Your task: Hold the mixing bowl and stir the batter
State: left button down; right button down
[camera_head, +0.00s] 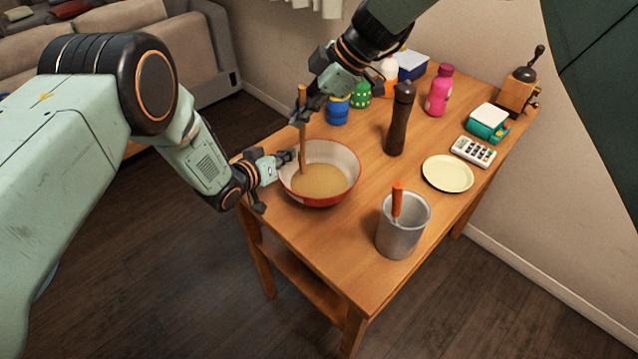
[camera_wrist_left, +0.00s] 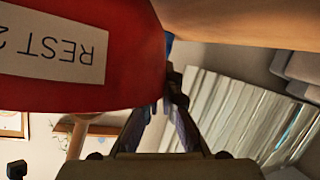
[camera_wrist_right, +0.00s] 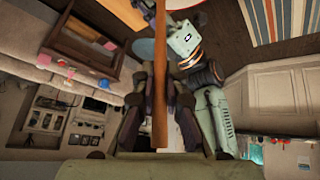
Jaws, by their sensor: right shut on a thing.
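The red mixing bowl (camera_head: 318,201) with a pale inside stands on the wooden table, with tan batter (camera_head: 322,181) in it. A wooden stirring stick (camera_head: 302,135) stands nearly upright with its lower end in the batter. My right gripper (camera_head: 304,108) is shut on its upper part; the stick also shows between the fingers in the right wrist view (camera_wrist_right: 160,100). My left gripper (camera_head: 284,158) is at the bowl's left rim. In the left wrist view its fingertips (camera_wrist_left: 168,88) are close together beside the labelled red bowl wall (camera_wrist_left: 125,70); whether they grip the rim is unclear.
A metal canister (camera_head: 403,232) with an orange-handled tool stands in front of the bowl. A dark pepper mill (camera_head: 400,120), a cream plate (camera_head: 447,174), a calculator (camera_head: 473,151) and a pink bottle (camera_head: 439,90) stand to the right. Blue (camera_head: 338,112) and green jars are behind the bowl.

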aim_at(301, 86)
pick_arm(q)
jog(key=shift+w, duration=0.1)
pick_arm(e)
jog(key=shift+w+r, duration=0.1)
jog(key=shift+r, duration=2.6)
pick_arm(q)
jog(key=c, duration=1.4)
grip_release()
jog(key=shift+c, duration=0.2)
jog(key=shift+a, duration=0.1)
